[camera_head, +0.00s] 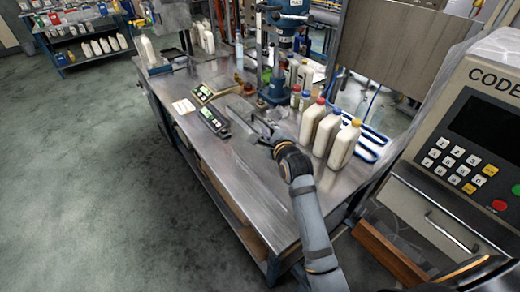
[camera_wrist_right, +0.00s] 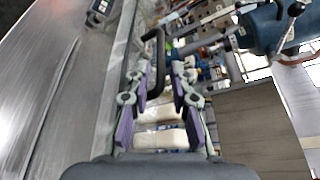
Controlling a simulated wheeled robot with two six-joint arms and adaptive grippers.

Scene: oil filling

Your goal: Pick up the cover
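The cover (camera_head: 238,104) looks like a flat, clear panel with a dark handle, lying on the metal workbench; its outline is faint. The handle (camera_wrist_right: 158,50) shows in the right wrist view at the upper middle, by the fingertips. My right gripper (camera_head: 268,132) reaches over the bench from the lower right, at the handle's near end. In the wrist view the right gripper (camera_wrist_right: 163,75) has its two purple-padded fingers apart. The handle overlaps the left finger's tip; I cannot tell whether they touch. My left gripper is not in view.
Several white bottles (camera_head: 328,132) stand close right of the right gripper, near a blue rack (camera_head: 372,143). A scale (camera_head: 214,121) lies left of the cover. A blue machine (camera_head: 277,85) stands behind. The bench's front left surface (camera_head: 235,165) is clear. A keypad machine (camera_head: 465,150) stands at right.

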